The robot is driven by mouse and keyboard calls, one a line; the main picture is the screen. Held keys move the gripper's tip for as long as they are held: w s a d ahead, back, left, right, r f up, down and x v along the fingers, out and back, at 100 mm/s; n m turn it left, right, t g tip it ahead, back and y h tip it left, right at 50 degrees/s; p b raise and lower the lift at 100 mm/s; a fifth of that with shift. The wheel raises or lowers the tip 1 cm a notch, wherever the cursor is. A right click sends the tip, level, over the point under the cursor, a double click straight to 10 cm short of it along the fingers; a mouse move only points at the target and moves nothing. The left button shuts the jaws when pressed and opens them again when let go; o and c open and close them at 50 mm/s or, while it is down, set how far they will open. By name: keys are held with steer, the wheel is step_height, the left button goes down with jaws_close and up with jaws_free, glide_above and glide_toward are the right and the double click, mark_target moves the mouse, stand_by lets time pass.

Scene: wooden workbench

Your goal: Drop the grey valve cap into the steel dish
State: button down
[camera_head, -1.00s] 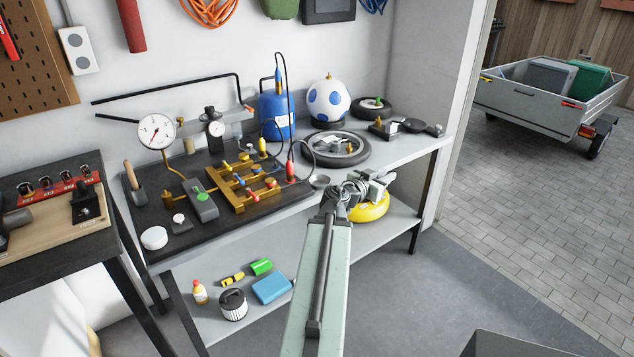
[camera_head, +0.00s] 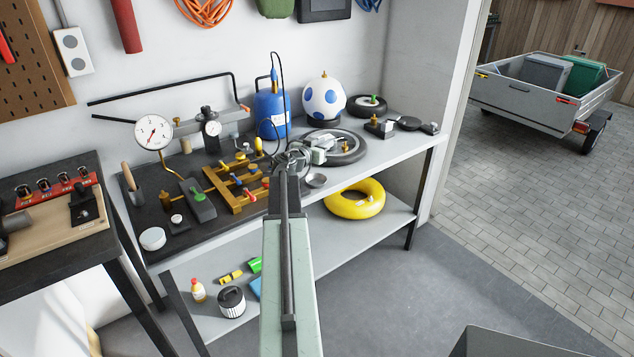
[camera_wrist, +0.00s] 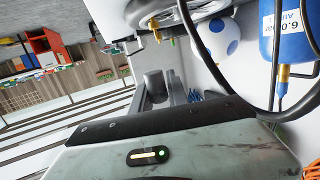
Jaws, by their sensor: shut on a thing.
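My gripper (camera_head: 325,147) is over the workbench, in front of the spoked wheel and a little above and behind the steel dish in the head view. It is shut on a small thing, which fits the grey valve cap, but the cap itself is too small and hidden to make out. In the wrist view a pale green-grey part of my arm fills the bottom, and I cannot make out the dish or cap.
The spoked wheel (camera_head: 346,148), the spotted ball (camera_head: 324,98) and the blue tank (camera_head: 272,113) stand behind. A yellow ring (camera_head: 356,199) lies on the lower shelf.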

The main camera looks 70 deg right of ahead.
step_height(320, 180, down, 6)
steer(key=b, duration=0.5)
steer(key=shift+b, duration=0.35)
steer(key=shift+s, duration=0.1)
steer(key=c, duration=1.2)
jaws_free()
steer(key=p+v, duration=0.1)
steer(key=v, duration=0.7)
steer(key=shift+d, duration=0.1)
steer(key=shift+r+p, duration=0.15)
steer(key=shift+p, duration=0.15)
